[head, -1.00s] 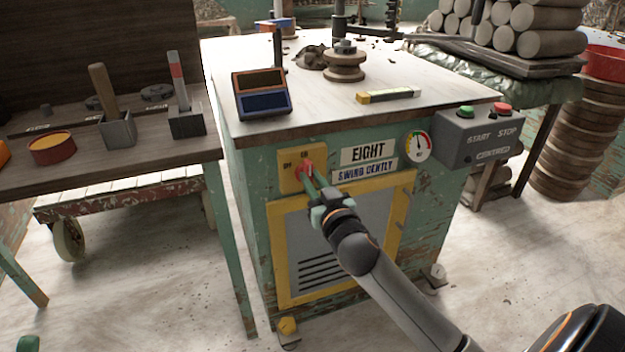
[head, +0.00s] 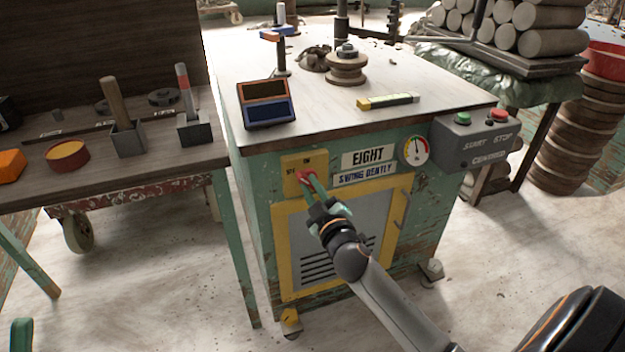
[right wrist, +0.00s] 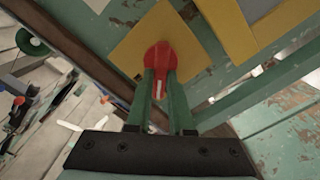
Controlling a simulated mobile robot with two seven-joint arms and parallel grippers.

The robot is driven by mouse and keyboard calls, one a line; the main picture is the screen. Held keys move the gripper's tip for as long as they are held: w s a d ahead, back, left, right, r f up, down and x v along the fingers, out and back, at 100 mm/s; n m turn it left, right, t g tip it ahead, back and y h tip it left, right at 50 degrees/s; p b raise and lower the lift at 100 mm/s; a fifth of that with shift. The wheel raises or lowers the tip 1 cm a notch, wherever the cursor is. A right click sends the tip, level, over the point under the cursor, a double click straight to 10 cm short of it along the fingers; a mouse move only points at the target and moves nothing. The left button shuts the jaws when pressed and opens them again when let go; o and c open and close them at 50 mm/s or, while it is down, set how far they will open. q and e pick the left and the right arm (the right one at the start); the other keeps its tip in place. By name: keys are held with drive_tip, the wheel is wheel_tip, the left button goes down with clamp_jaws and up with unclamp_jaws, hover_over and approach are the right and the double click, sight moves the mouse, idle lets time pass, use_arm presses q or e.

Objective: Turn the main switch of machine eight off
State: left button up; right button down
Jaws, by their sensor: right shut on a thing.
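Machine eight (head: 257,215) is a worn green cabinet with an EIGHT label (head: 368,158). Its main switch is a red knob (head: 304,175) on a yellow plate (head: 318,161), with ON marked at the top and another, blurred mark at the left. My right gripper (head: 309,182) is shut on the red knob. In the right wrist view both fingers flank the knob (right wrist: 160,58), and a white line on it shows between them. I cannot tell which mark the knob points to. A green tip at the bottom left, probably my left gripper (head: 21,335), is mostly out of frame.
A gauge (head: 415,150) and a grey START/STOP box (head: 470,142) are to the right of the switch. A slatted panel (head: 330,235) lies below. A wooden bench (head: 100,180) with tools stands close on the left. The floor in front is clear.

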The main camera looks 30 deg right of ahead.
drive_tip(key=n+p, duration=0.1)
drive_tip(key=n, duration=0.3)
drive_tip(key=shift+a+f+n+p, duration=0.1)
drive_tip(key=shift+f+n+p, duration=0.05)
drive_tip(key=shift+n+p, duration=0.15)
drive_tip(key=n, duration=0.3)
drive_tip(key=n+p, duration=0.1)
drive_tip(key=shift+f+n, duration=0.25)
drive_tip(key=shift+n, duration=0.15)
drive_tip(key=c, duration=0.8)
unclamp_jaws()
drive_tip(key=shift+s+a, duration=0.1)
drive_tip(key=v, duration=1.2)
